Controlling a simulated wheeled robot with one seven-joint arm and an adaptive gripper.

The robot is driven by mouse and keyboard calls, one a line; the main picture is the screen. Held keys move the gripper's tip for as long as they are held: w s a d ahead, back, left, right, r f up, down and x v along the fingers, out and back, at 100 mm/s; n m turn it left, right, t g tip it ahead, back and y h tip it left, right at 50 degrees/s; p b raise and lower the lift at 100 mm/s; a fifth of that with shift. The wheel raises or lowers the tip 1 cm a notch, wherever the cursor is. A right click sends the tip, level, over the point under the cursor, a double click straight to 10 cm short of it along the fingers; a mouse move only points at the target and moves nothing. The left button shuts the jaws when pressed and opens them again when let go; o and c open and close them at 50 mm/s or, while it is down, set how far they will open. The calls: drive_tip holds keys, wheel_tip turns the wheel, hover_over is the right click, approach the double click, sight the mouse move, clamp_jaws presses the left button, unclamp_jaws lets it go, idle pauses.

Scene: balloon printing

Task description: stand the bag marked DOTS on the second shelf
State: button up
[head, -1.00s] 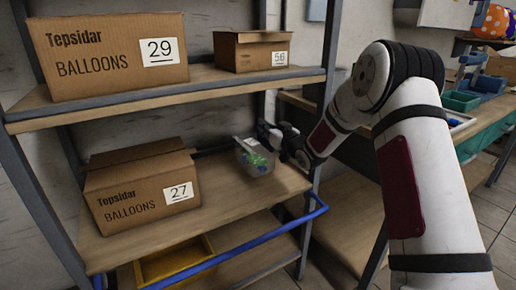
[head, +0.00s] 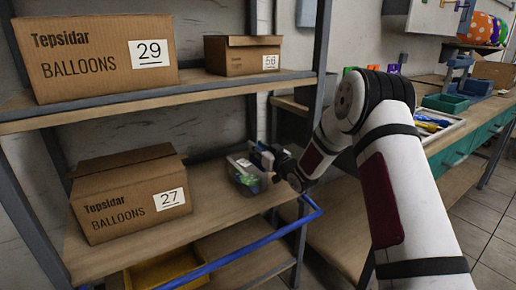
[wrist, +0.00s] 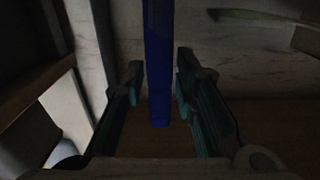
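A clear bag (head: 243,174) with green and bluish contents and a pale top is at the right end of the shelf (head: 215,203) that holds the box marked 27. It leans somewhat and appears to rest on the boards. Its print is too small to read. My gripper (head: 262,157) is right beside the bag's upper right side. In the wrist view my gripper's two fingers (wrist: 157,85) stand apart, with a narrow dark blue strip (wrist: 158,60) between them and gaps on both sides. I cannot tell whether that strip is part of the bag.
The box marked 27 (head: 130,193) stands left of the bag. Boxes marked 29 (head: 105,55) and 56 (head: 243,55) stand on the shelf above. A blue rail (head: 245,248) runs along the front, with a yellow bin (head: 165,270) below. A workbench (head: 450,140) is at the right.

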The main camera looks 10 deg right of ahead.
drive_tip(key=shift+r, duration=0.1)
drive_tip(key=shift+s+d, duration=0.1)
drive_tip(key=shift+s, duration=0.15)
drive_tip(key=p+v, duration=0.3)
drive_tip(key=v, duration=0.8)
drive_tip(key=s+r+m+g+h, duration=0.1)
drive_tip(key=s+r+g+h, duration=0.35)
drive_tip(key=s, duration=0.35)
drive_tip(key=s+r+m+g+h, duration=0.1)
drive_tip(key=s+r+g+h, duration=0.2)
drive_tip(key=s+r, duration=0.35)
drive_tip(key=s+a+g, duration=0.2)
drive_tip(key=s+g, duration=0.1)
drive_tip(key=s, duration=1)
drive_tip(key=s+a+m+g+y, duration=0.1)
drive_tip(key=s+a+g, duration=0.1)
drive_tip(key=s, duration=1.1)
drive_tip(key=s+a+g+y, duration=0.1)
drive_tip(key=s+g, duration=0.3)
drive_tip(key=s, duration=0.9)
drive_tip(key=shift+s+a, duration=0.35)
drive_tip(key=shift+a, duration=0.1)
